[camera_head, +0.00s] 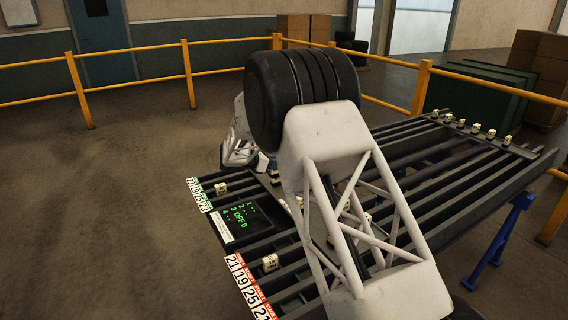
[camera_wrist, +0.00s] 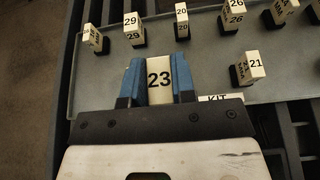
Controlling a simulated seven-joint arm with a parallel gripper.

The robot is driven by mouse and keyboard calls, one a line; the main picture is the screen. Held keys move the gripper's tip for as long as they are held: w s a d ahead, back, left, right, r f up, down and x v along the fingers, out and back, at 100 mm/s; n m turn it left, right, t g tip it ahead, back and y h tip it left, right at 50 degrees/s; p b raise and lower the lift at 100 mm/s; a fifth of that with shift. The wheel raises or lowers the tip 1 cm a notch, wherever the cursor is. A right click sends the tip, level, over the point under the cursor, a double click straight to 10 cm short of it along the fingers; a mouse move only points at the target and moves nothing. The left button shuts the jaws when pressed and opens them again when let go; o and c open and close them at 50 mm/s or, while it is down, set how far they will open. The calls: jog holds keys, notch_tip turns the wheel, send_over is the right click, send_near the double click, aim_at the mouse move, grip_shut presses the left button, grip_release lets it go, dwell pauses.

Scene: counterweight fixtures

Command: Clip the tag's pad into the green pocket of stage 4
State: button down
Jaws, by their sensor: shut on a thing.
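In the wrist view, my gripper (camera_wrist: 158,64) has its two blue fingers shut on a cream tag marked 23 (camera_wrist: 159,82). The tag is over the grey kit tray, among other numbered tags; I cannot tell whether it touches the tray. Its lower part and pad are hidden. In the head view, my arm covers most of the gripper and the tag. A strip of green-marked number labels (camera_head: 199,194) lies at the bench's left end. I cannot make out the green pocket of stage 4 there.
The kit tray (camera_wrist: 100,70) holds tags 29 (camera_wrist: 131,28), 20 (camera_wrist: 182,20), 26 (camera_wrist: 233,16) and 21 (camera_wrist: 248,67). In the head view, a display reading OFF 0 (camera_head: 241,216) and red-marked labels (camera_head: 245,285) sit on the railed bench. Small tags (camera_head: 475,128) line its far right.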

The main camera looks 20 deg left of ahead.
jog(key=s+a+f, duration=0.2)
jog(key=a, duration=0.9)
jog(key=shift+a+f, duration=0.3)
jog(key=shift+f, duration=0.25)
jog(key=shift+f, duration=4.45)
